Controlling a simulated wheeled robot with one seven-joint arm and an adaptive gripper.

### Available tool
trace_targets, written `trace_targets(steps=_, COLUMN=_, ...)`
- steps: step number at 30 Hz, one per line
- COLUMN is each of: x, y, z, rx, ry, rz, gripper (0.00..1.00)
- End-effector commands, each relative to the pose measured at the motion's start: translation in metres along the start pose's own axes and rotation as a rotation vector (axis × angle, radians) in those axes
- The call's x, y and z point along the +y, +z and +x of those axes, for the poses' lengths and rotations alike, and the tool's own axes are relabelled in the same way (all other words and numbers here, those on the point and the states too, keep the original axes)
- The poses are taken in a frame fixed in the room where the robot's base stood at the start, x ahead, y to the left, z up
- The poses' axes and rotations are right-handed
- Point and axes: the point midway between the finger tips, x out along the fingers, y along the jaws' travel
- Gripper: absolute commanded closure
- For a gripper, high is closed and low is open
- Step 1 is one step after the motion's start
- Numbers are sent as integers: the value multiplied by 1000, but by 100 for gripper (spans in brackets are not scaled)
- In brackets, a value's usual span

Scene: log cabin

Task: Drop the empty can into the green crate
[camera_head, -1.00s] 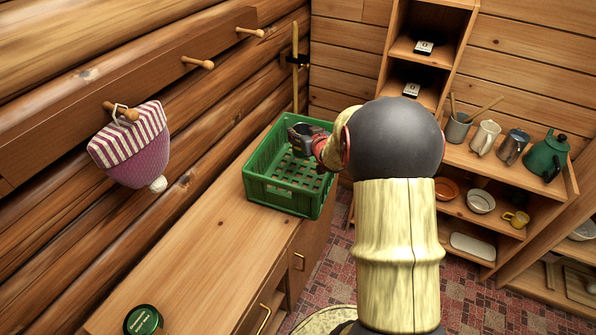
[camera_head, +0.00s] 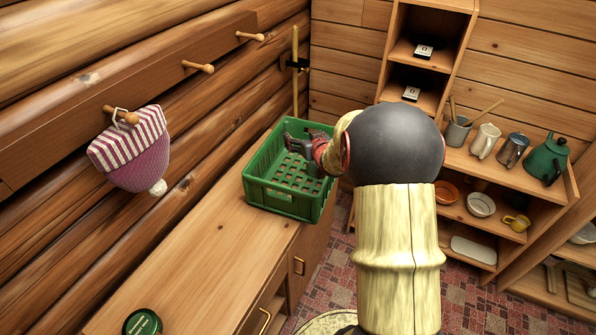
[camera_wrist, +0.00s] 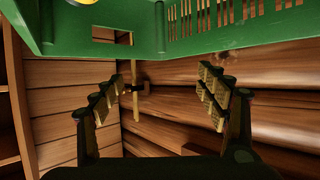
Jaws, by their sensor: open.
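The green crate (camera_head: 290,203) stands on the far end of the wooden counter, and its wall and slots fill the top of the wrist view (camera_wrist: 200,42). My gripper (camera_head: 297,143) is over the crate's opening in the head view. In the wrist view my gripper (camera_wrist: 160,95) has its two fingers wide apart, with nothing between them. A yellow rounded thing (camera_wrist: 82,1) is cut off at the wrist view's top edge; I cannot tell if it is the can. No can is clearly visible in the head view. My arm hides part of the crate's right side.
A dark green round tin (camera_head: 142,322) sits on the near end of the counter (camera_head: 190,255). A striped pink cap (camera_head: 135,155) hangs on a wall peg. Shelves with mugs and a green kettle (camera_head: 545,158) stand at right. The middle of the counter is clear.

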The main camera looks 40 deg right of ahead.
Motion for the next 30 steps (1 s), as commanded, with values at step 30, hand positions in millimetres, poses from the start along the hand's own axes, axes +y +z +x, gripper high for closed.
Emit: trace_targets(steps=30, x=0, y=0, z=-119, rx=0, ry=0, rz=0, gripper=26)
